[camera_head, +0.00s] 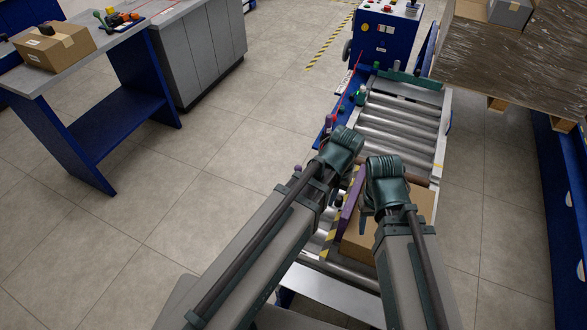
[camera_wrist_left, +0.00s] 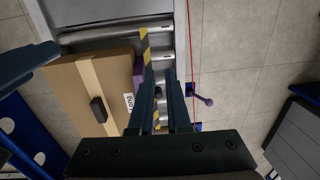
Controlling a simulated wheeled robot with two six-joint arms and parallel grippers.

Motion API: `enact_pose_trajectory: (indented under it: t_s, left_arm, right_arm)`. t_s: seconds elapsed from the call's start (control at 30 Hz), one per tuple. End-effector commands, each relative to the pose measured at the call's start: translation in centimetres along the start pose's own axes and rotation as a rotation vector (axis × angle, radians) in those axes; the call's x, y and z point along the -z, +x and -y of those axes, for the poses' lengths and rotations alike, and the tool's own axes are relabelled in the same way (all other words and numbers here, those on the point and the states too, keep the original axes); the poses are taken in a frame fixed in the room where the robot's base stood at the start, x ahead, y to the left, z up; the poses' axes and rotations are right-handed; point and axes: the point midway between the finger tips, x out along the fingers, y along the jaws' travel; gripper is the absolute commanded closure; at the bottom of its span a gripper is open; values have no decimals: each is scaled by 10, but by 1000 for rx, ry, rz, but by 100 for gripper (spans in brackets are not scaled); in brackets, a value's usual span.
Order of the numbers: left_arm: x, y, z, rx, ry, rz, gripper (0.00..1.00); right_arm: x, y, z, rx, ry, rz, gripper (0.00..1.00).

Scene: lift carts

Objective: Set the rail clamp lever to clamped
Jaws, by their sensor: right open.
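A small lever with a purple knob (camera_wrist_left: 206,101) stands on a blue bracket beside the roller conveyor (camera_head: 402,115) in the left wrist view. It appears to be the rail clamp lever; its setting cannot be read. A purple side rail (camera_head: 350,201) lies against a cardboard box (camera_head: 413,205) on the rollers. My left gripper (camera_wrist_left: 161,84) has its fingers apart with nothing between them, over the striped conveyor edge, to the left of the knob. In the head view my left arm hides its fingers. My right gripper (camera_head: 364,218) is open above the box, close to the rail.
A blue control cabinet (camera_head: 382,42) stands at the conveyor's far end. A wrapped pallet load (camera_head: 510,55) is at right. A blue-legged workbench (camera_head: 95,60) with a carton (camera_head: 55,46) is at left. The tiled floor between bench and conveyor is clear.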

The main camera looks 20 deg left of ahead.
Motion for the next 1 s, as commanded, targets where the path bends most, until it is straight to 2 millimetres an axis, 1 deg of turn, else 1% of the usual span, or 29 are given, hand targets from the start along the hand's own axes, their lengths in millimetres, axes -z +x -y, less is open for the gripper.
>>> enact_pose_trajectory:
  t_s: [0.03, 0.07, 0.1, 0.17, 0.2, 0.27, 0.3, 0.37, 0.4, 0.47, 0.5, 0.63, 0.7, 0.8, 0.9, 1.0]
  left_arm:
    - [34, 28, 8, -8, -88, -2, 96]
    - [48, 36, 14, -13, -143, -4, 100]
    - [67, 48, 23, -19, -219, -6, 100]
    - [94, 64, 38, -29, -331, -10, 100]
    - [111, 75, 50, -36, -406, -12, 100]
    - [137, 92, 67, -46, -517, -13, 100]
    - [153, 103, 81, -53, -593, -15, 100]
    - [177, 120, 102, -63, -703, -17, 100]
    - [193, 131, 117, -70, -778, -19, 100]
    - [214, 146, 140, -80, -883, -20, 100]
    - [226, 156, 155, -87, -952, -20, 100]
    - [260, 182, 201, -106, -1143, -22, 100]
    - [272, 193, 221, -114, -1225, -22, 100]
    - [284, 204, 243, -124, -1312, -21, 100]
    - [290, 209, 257, -130, -1365, -21, 100]
    - [292, 211, 263, -132, -1390, -21, 100]
  right_arm:
    - [2, 28, 3, 0, 0, 0, 50]
    - [2, 36, 4, 0, 0, 0, 50]
    - [3, 47, 4, 0, 0, 0, 50]
    - [4, 63, 6, 0, 0, 0, 50]
    - [4, 73, 7, 0, 0, 0, 50]
    - [5, 89, 8, 0, 0, 0, 50]
    - [6, 99, 10, 0, 0, 0, 50]
    - [7, 114, 11, 0, 0, 0, 50]
    - [7, 124, 12, 0, -1, 0, 50]
    - [8, 138, 13, 0, -1, 0, 50]
    - [9, 147, 14, 0, -1, 0, 50]
    - [10, 171, 16, 0, -1, 0, 50]
    - [11, 180, 17, 0, -1, 0, 50]
    - [11, 189, 18, 0, -1, 0, 50]
    - [11, 194, 18, 0, -1, 0, 50]
    - [12, 195, 19, 0, -1, 0, 50]
